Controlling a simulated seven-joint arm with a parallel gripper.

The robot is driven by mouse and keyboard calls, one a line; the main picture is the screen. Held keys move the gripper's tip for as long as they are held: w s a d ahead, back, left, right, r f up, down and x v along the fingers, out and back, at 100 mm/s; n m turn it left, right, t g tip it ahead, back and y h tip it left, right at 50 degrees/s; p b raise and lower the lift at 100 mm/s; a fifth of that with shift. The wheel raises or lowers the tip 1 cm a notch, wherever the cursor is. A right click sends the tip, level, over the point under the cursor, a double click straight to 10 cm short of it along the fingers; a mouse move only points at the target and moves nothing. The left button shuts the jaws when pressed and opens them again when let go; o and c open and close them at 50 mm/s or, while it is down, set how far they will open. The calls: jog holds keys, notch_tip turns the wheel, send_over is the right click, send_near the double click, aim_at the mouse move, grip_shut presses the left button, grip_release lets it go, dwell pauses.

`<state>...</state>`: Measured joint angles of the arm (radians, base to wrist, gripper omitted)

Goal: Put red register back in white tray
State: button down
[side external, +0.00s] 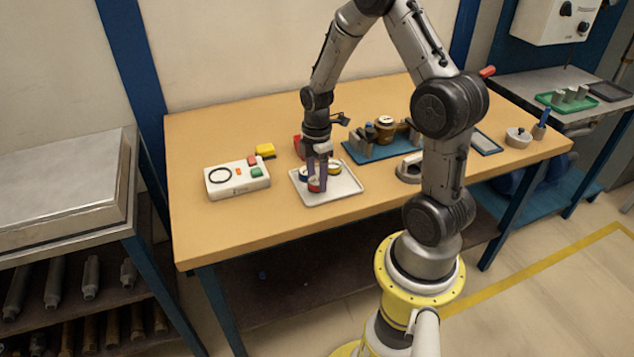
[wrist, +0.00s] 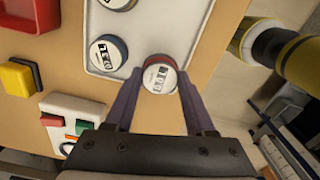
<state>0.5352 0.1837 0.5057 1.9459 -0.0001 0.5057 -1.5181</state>
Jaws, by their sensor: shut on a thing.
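The red register (side external: 315,187) has a white printed face and a red rim. It is between the fingers of my gripper (side external: 316,181), over the front left part of the white tray (side external: 346,184). In the wrist view the red register (wrist: 160,76) sits between both fingertips (wrist: 159,80), face towards the camera, overlapping the edge of the white tray (wrist: 170,28). I cannot tell whether its underside touches the tray. A blue-rimmed register (wrist: 108,52) lies in the tray beside it. A yellow-rimmed register (side external: 335,168) is further back in the tray.
A white box with red and green buttons (side external: 237,178) stands left of the tray, a yellow block (side external: 265,151) behind it. A red bin (side external: 299,147) is behind the tray. A blue fixture plate (side external: 365,154) with a brass meter lies back right. The front table strip is clear.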

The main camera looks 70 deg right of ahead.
aim_at(317, 180)
jog(key=shift+f, duration=1)
jog(key=shift+f, duration=0.15)
jog(key=shift+c, duration=1.2)
grip_release()
notch_tip(317, 180, up, 11)
jog(key=s+a+r+m+t, duration=0.2)
jog(key=s+a+r+m, duration=0.15)
jog(key=a+r, duration=0.6)
jog(key=s+a+r+m+t, duration=0.3)
jog(key=s+a+r+m, duration=0.1)
jog(key=s+a+m, duration=0.3)
jog(key=shift+s+a+r+m+t, duration=0.2)
jog(key=shift+s+a+m+t, duration=0.15)
jog(key=shift+s, duration=0.8)
